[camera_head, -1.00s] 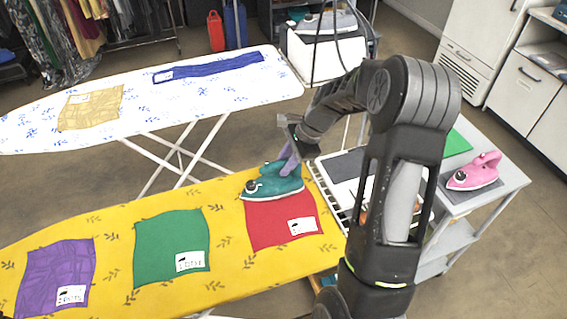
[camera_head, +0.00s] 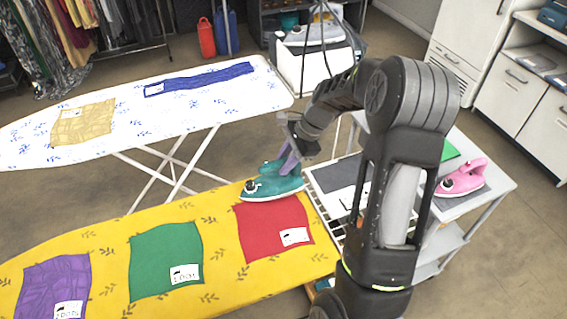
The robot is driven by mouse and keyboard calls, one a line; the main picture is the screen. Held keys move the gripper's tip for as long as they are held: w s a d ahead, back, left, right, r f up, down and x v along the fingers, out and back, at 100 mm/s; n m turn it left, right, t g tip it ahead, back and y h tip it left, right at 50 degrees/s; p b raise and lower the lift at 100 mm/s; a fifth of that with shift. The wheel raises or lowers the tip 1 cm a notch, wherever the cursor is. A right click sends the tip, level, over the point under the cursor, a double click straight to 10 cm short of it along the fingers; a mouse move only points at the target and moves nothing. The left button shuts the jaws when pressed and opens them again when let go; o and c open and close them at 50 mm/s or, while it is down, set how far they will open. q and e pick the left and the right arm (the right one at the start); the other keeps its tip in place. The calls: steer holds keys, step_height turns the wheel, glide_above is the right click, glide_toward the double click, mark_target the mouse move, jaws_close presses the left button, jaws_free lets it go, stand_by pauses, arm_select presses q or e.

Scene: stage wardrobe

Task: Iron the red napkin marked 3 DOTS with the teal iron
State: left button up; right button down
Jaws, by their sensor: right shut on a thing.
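The teal iron (camera_head: 273,187) is at the far edge of the yellow ironing board (camera_head: 112,247), just beyond the red napkin and partly over its top edge in view. My right gripper (camera_head: 287,160) is shut on the iron's handle. Whether the iron's sole touches the cloth cannot be told. The red napkin (camera_head: 268,228) lies flat and looks smooth, with a white tag (camera_head: 294,236) at its lower right; the tag's marking is too small to read. My left gripper is not in view.
A green napkin (camera_head: 160,265) and a wrinkled purple napkin (camera_head: 55,282) lie left on the same board. A white board (camera_head: 150,115) behind holds tan (camera_head: 83,122) and blue (camera_head: 200,78) cloths. A pink iron (camera_head: 462,180) stands on the cart at right.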

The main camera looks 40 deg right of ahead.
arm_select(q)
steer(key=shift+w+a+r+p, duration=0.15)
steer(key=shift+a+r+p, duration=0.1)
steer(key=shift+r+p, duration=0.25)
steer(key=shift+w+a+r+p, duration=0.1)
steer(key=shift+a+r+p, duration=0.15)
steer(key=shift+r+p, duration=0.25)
arm_select(e)
steer(key=shift+r, duration=1.85)
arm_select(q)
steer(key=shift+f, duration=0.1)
arm_select(e)
steer(key=shift+f, duration=0.2)
